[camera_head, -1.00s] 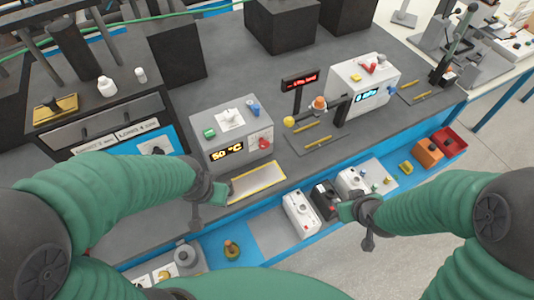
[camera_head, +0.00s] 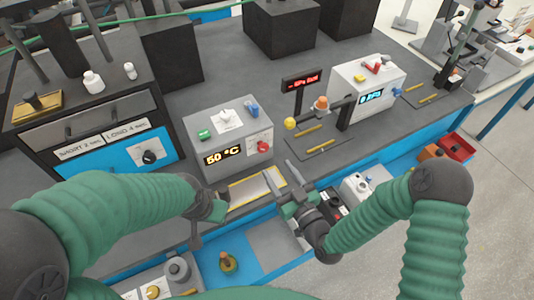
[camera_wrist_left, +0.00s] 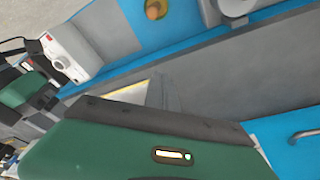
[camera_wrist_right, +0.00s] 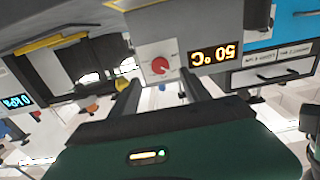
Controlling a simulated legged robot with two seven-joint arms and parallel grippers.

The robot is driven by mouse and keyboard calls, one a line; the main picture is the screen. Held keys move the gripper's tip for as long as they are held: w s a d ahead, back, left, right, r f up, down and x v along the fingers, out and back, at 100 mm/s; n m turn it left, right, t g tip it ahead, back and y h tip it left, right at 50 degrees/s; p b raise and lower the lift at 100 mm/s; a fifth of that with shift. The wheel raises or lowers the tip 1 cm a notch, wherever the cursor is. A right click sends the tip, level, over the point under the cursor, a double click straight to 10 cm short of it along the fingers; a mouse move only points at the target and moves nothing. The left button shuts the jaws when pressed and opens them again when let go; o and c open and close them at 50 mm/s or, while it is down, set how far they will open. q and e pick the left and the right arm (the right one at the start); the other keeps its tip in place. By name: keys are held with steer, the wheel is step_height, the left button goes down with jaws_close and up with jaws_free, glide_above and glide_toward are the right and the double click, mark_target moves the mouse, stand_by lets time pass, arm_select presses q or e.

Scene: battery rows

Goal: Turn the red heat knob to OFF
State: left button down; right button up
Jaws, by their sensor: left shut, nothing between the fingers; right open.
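The red heat knob (camera_head: 264,146) sits on the front face of a grey box (camera_head: 227,137) whose display reads 50 °C. In the right wrist view the red knob (camera_wrist_right: 160,65) appears upside down beside the display, between and beyond my two fingers. My right gripper (camera_head: 281,174) is open and empty, in front of and below the knob, apart from it. Its fingers point toward the box. My left gripper (camera_head: 208,207) is shut and empty, lower left of the box near the bench's front edge. The knob's pointer is too small to read.
A yellow-edged plate (camera_head: 250,190) lies in front of the box, under my right gripper. Green and blue parts top the box. A second grey box (camera_head: 366,90) with a blue display stands right. A blue panel with a black knob (camera_head: 149,157) is left.

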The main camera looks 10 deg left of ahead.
mark_target(265, 151)
steer(key=x, duration=0.8)
steer(key=shift+p, duration=0.35)
steer(key=shift+s, duration=0.1)
steer(key=shift+d, duration=0.1)
jaws_close()
